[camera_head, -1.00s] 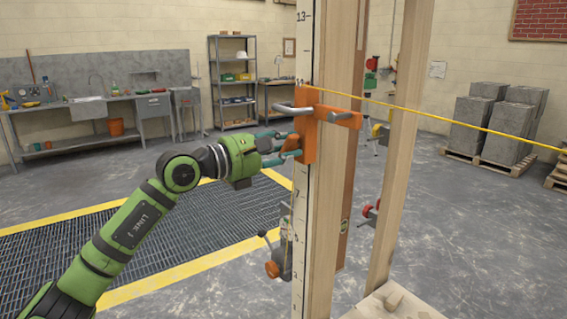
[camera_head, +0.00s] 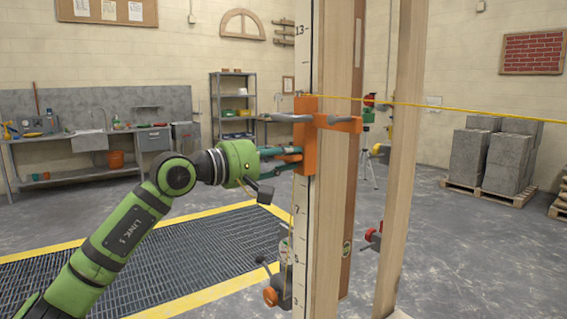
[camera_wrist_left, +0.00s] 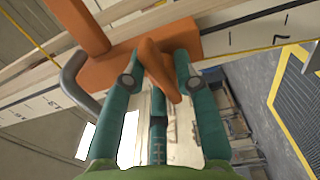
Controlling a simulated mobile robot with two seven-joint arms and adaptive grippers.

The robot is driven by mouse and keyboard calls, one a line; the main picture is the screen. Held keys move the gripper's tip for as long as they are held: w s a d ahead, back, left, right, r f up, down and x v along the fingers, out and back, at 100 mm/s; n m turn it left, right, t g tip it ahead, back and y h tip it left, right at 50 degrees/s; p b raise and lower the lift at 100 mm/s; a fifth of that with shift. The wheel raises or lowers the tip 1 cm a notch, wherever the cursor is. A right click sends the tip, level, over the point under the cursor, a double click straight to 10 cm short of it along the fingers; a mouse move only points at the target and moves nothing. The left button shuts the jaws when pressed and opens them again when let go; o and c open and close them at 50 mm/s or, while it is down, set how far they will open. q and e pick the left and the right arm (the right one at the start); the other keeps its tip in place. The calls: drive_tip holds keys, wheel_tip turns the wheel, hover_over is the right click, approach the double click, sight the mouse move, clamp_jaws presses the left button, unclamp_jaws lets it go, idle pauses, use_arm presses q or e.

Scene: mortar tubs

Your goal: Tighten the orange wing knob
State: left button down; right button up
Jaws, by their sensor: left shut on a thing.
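The orange wing knob (camera_wrist_left: 157,70) sticks out from an orange clamp (camera_head: 305,130) on the timber post with the numbered white scale. My left gripper (camera_wrist_left: 160,62) has its teal fingers on both sides of the knob and is shut on it. In the head view the left gripper (camera_head: 287,157) reaches the clamp from the left, and its fingers partly hide the knob. A grey bent bar (camera_head: 290,117) passes through the clamp near its top. My right gripper is not in view.
A yellow line (camera_head: 450,108) runs right from the clamp. A lower clamp-like fitting with an orange knob (camera_head: 271,297) sits on the post below my gripper. A second timber post (camera_head: 400,150) stands to the right. A floor grating (camera_head: 170,265) lies behind my arm.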

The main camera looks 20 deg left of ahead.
use_arm(q)
drive_tip(key=shift+f+m, duration=0.1)
drive_tip(key=shift+m, duration=0.4)
drive_tip(key=c, duration=1)
unclamp_jaws()
drive_tip(key=shift+c, duration=0.2)
drive_tip(key=v, duration=1.2)
